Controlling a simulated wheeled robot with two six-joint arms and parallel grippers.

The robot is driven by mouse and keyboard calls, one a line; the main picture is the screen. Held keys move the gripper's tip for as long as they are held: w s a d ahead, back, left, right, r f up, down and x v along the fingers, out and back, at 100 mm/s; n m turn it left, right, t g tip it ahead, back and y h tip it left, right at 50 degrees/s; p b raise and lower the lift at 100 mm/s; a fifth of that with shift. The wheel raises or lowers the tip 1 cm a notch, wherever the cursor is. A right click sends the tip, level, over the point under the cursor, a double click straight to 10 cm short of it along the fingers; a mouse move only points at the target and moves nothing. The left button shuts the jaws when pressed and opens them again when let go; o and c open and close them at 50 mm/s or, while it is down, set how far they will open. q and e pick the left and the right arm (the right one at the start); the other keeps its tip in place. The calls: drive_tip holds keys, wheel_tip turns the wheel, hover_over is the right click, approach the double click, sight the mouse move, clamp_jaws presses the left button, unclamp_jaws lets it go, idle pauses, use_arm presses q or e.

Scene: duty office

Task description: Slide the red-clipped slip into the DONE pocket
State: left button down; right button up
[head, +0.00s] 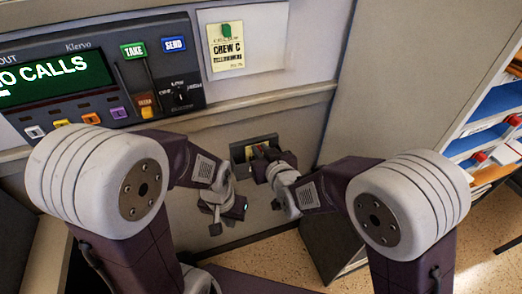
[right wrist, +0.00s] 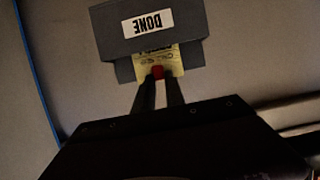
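The DONE pocket (right wrist: 185,22) is a dark grey holder on the wall, its label upside down in the right wrist view. It also shows in the head view (head: 238,153), partly covered by my right arm. The pale yellow slip (right wrist: 160,57) has a red clip (right wrist: 158,72) at its near end. The slip's far part is hidden behind the pocket's front panel. My right gripper (right wrist: 158,80) is shut on the clip end, just outside the pocket's mouth. My left gripper (head: 228,210) hangs lower, apart from the pocket; its fingers are unclear.
A console (head: 100,75) with a green screen and coloured buttons is at upper left. A CREW C slip (head: 227,52) with a green clip hangs on the panel above the pocket. A shelf (head: 490,110) with blue and red items stands at right. The wall below the pocket is clear.

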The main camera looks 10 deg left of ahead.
drive_tip(key=o, duration=0.4)
drive_tip(key=shift+s, duration=0.1)
drive_tip(key=shift+b+v, duration=0.45)
drive_tip(key=shift+v, duration=4.05)
